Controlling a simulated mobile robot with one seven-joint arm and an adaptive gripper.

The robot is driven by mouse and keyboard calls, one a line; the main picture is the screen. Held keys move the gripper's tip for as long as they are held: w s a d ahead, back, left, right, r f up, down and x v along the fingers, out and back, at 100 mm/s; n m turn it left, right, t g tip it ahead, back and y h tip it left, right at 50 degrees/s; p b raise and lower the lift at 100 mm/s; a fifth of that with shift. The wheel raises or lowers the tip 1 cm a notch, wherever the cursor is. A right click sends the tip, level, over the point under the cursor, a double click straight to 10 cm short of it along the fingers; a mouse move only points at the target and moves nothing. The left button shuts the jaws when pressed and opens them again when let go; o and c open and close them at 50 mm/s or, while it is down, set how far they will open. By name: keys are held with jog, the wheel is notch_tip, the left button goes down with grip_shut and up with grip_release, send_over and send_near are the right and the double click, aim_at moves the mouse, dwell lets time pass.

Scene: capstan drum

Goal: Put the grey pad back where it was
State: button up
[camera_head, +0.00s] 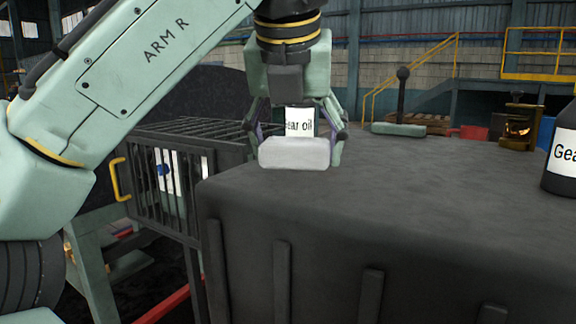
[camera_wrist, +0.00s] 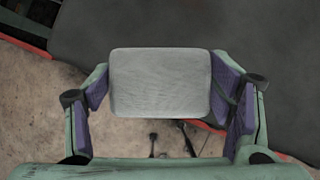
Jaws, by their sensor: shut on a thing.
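The grey pad (camera_wrist: 160,83) is a light grey rounded block. My gripper (camera_wrist: 168,98) is shut on it, with purple finger pads at its left and right sides. In the head view the pad (camera_head: 294,153) hangs level between the fingertips of my gripper (camera_head: 294,140), near the left far edge of the dark box top (camera_head: 400,190). In the wrist view, the dark surface lies behind its upper part and brown floor behind its lower part. I cannot tell whether the pad touches the top.
A dark bottle (camera_head: 564,160) labelled "Gea" stands at the right. A green base with a black lever (camera_head: 401,115) and a brass lantern-like thing (camera_head: 519,127) stand at the back. A barred cage (camera_head: 170,170) is left of the box. The near top is clear.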

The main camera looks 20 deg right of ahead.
jog(key=p, duration=0.2)
send_over(288, 173)
jog(key=shift+s+f, duration=0.35)
jog(key=shift+f, duration=0.15)
jog(key=f, duration=0.3)
jog(key=shift+w+f, duration=0.15)
jog(key=shift+w, duration=0.15)
jog(key=shift+f, duration=0.15)
jog(key=shift+f, duration=0.2)
jog(key=o, duration=1.1)
